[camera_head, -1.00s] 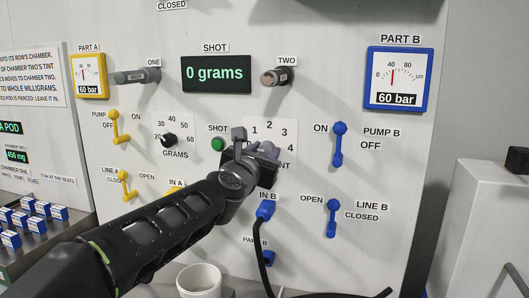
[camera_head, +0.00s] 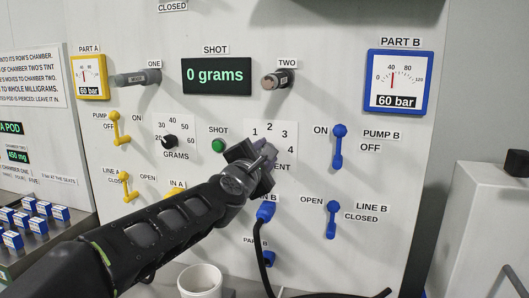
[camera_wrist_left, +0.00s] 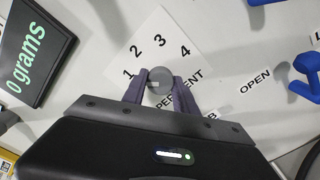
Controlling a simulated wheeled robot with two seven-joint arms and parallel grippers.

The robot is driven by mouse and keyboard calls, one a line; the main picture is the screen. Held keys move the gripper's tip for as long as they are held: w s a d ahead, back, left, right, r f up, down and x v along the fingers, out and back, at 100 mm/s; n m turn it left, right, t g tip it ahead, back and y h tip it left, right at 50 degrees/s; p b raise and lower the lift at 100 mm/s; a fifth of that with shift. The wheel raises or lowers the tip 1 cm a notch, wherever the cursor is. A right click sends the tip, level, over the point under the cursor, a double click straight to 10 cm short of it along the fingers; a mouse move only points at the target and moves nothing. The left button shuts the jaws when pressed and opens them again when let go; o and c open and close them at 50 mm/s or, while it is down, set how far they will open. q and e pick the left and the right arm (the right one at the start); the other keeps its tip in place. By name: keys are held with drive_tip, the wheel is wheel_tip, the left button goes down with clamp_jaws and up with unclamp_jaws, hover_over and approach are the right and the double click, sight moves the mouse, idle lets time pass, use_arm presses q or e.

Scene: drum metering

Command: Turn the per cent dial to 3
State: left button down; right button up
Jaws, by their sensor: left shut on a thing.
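The per cent dial (camera_wrist_left: 160,78) is a grey round knob in the left wrist view, on a white plate (camera_wrist_left: 160,32) marked 1, 2, 3, 4. A small light mark shows on the knob's lower left part, roughly on the side of the 1; its exact reading is unclear. My left gripper (camera_wrist_left: 160,92) is shut on the knob, one finger on each side. In the head view my left gripper (camera_head: 264,154) covers most of the dial and part of the PER CENT label. My right gripper is not in view.
A green SHOT button (camera_head: 218,145) and the black GRAMS dial (camera_head: 170,141) are left of the gripper. Blue levers, pump B (camera_head: 339,146) and line B (camera_head: 333,219), are to the right. A blue plug with black cable (camera_head: 265,211) hangs just below.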

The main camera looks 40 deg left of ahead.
use_arm(q)
drive_tip(key=shift+m+p, duration=1.8)
drive_tip(key=shift+m, duration=6.9)
drive_tip(key=c, duration=1)
unclamp_jaws()
drive_tip(key=shift+o, duration=0.2)
drive_tip(key=shift+r, duration=0.1)
drive_tip(key=b+v, duration=0.1)
drive_tip(key=v, duration=0.6)
drive_tip(key=shift+s+d, duration=0.2)
drive_tip(key=shift+s, duration=0.15)
